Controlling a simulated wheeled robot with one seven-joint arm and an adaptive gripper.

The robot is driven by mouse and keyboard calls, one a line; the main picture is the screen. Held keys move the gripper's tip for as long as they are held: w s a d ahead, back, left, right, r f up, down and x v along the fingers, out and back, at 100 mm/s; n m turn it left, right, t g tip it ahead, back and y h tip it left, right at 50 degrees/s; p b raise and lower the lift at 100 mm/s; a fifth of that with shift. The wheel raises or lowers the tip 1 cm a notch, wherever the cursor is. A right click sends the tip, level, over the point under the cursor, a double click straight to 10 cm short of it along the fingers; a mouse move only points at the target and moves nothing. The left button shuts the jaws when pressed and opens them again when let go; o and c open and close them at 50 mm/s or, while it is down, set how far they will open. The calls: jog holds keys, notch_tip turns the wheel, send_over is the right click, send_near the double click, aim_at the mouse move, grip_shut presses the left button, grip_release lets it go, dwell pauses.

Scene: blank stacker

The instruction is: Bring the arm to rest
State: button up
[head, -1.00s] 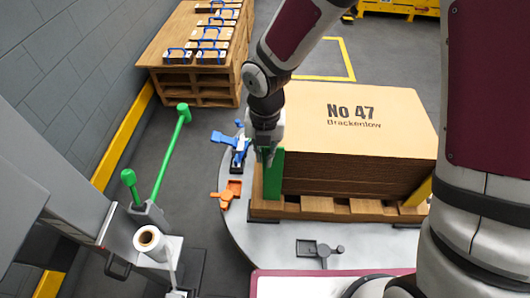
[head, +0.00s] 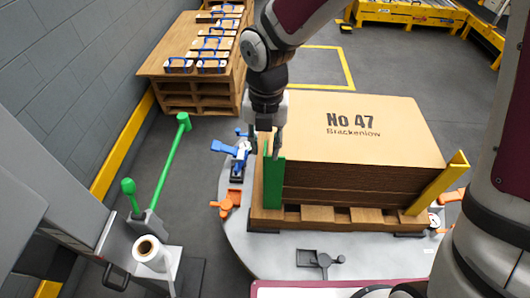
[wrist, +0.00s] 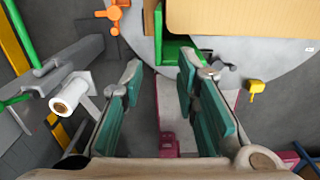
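My gripper (head: 268,130) hangs at the left edge of the board stack, by the top of the green upright (head: 273,180). In the wrist view my gripper (wrist: 158,78) has its two teal-padded fingers wide apart with nothing between them. The green upright (wrist: 178,48) shows just beyond the fingertips, and I cannot tell the exact gap. The stack of brown boards marked "No 47 Brackenlow" (head: 365,155) lies on a wooden pallet (head: 330,215). My arm is bent above the stack.
The pallet stands on a round grey table (head: 380,262). A yellow upright (head: 437,185) is at its right. Blue (head: 230,150) and orange (head: 226,204) clamps lie left. A green-handled lever (head: 165,165) and a white roll (head: 148,250) stand further left.

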jog(key=shift+d+r, duration=0.1)
jog(key=shift+r, duration=0.45)
jog(key=s+d+r+m+t+h+p, duration=0.1)
jog(key=s+d+r+m+p, duration=0.25)
jog(key=d+r+m, duration=0.45)
jog(key=s+d+r+m+t+p, duration=0.15)
jog(key=s+d+r+m, duration=0.3)
jog(key=r+m, duration=0.5)
jog(key=s+d+r+m+t+p, duration=0.1)
jog(key=s+d+r+m+p, duration=0.1)
jog(key=s+r+m, duration=0.3)
jog(key=s+d+r+m+p, duration=0.3)
jog(key=s+m, duration=0.6)
jog(key=m, duration=0.3)
jog(key=shift+s+d+r+m+t+y, duration=0.2)
jog(key=shift+d+r+m+t+y, duration=0.2)
jog(key=shift+d+r, duration=0.7)
jog(key=shift+d+f, duration=0.1)
jog(key=shift+f, duration=0.15)
